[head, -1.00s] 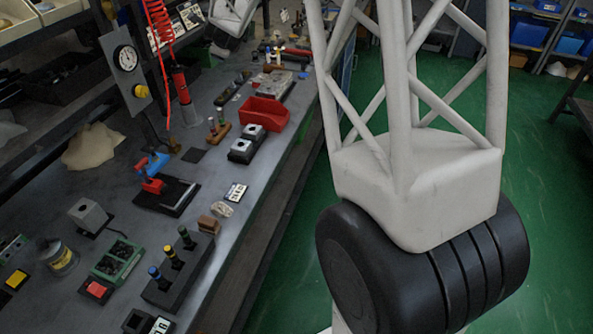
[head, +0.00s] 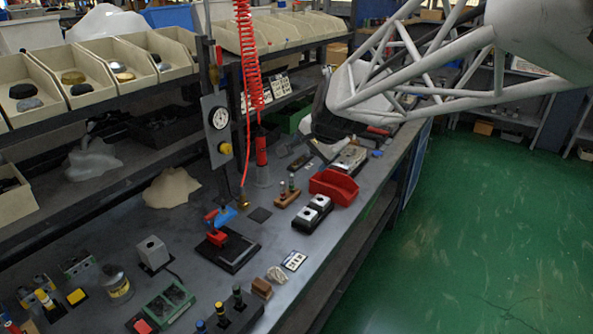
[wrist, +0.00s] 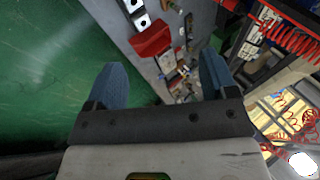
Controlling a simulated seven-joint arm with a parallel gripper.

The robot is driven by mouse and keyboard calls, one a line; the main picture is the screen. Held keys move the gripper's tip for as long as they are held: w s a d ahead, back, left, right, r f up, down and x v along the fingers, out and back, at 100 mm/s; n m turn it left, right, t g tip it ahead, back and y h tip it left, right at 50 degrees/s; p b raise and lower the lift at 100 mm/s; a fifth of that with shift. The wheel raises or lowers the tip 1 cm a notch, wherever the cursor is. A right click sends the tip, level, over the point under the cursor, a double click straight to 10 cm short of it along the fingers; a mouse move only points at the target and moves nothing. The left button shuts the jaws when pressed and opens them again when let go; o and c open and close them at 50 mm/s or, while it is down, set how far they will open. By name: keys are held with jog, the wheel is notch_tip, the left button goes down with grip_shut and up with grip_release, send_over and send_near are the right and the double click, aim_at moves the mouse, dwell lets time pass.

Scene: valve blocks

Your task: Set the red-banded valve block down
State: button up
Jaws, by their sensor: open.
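My gripper (wrist: 163,80) is open in the wrist view, its two blue-grey fingers wide apart with nothing between them. Past the fingers, the bench and small parts show some way off. In the head view, my arm reaches in from the upper right and its end hangs over the far part of the bench; the fingertips are not clear there. I cannot pick out a red band on any block for certain. A black block with two pale square tops (head: 311,213) stands near the bench's right edge; it also shows in the wrist view (wrist: 137,12).
A red bin (head: 334,185) stands beside the black block, near a wooden peg stand (head: 287,193). A metal plate part (head: 349,158) lies behind it. A red coiled hose (head: 246,60) hangs over the bench. A gauge panel (head: 217,125) stands at the left. Green floor is clear at right.

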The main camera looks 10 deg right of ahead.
jog(key=s+f+n+g, duration=0.1)
jog(key=s+n, duration=0.2)
jog(key=s, duration=0.6)
jog(key=s+d+f+n+g+h, duration=0.1)
jog(key=s+n, duration=0.3)
jog(key=s, duration=0.5)
jog(key=s+f+n+g+h, duration=0.1)
jog(key=s+f+n+g, duration=0.1)
jog(key=s, duration=0.8)
jog(key=shift+d+f+n, duration=0.4)
jog(key=shift+f+n, duration=0.15)
jog(key=shift+n, duration=0.15)
jog(key=o, duration=0.4)
jog(key=shift+w, duration=0.1)
